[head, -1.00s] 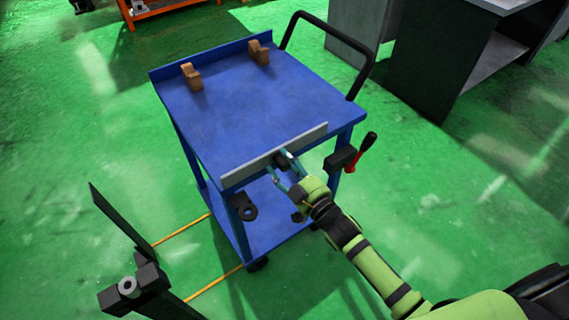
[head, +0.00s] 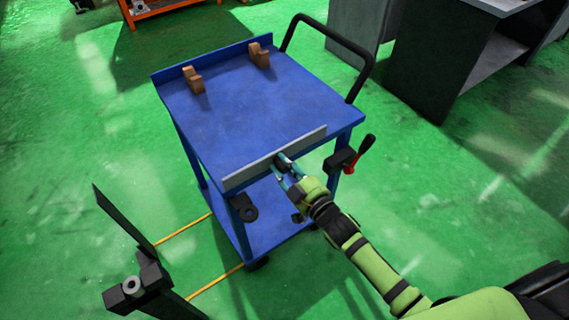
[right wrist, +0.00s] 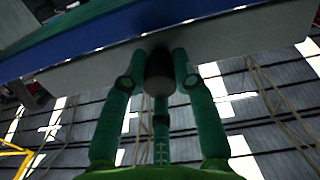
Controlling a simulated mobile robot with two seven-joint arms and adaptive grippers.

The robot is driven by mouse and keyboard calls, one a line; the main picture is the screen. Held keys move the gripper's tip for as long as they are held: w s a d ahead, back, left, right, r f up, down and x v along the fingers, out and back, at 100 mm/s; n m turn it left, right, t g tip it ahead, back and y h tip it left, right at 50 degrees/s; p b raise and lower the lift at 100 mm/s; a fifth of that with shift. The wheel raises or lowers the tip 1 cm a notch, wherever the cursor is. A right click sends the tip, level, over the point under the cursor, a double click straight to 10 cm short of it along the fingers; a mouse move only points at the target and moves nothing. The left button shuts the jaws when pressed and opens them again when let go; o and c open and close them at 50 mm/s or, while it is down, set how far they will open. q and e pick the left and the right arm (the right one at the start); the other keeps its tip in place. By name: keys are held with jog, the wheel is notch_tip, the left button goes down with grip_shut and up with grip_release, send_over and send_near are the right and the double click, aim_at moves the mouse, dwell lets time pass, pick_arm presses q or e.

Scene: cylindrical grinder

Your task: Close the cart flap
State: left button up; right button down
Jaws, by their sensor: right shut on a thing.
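The blue cart (head: 235,105) stands in the middle of the head view. Its flap (head: 245,174) is a light grey strip along the cart top's near edge, looking upright or nearly so. My right gripper (head: 284,169) reaches it from the near right side. It is shut on a dark knob on the flap's outer face, and its fingers partly hide the knob. In the right wrist view the knob (right wrist: 158,75) sits between the two green fingers, just under the pale flap (right wrist: 235,45). My left gripper is not in view.
Two brown blocks (head: 194,80) stand on the cart top's far side. A dark frame (head: 140,280) stands at lower left. Dark cabinets (head: 450,60) are behind right. Green floor surrounds the cart.

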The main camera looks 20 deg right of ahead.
jog(key=c, duration=1)
grip_release()
jog(key=shift+f, duration=0.15)
jog(key=v, duration=1.2)
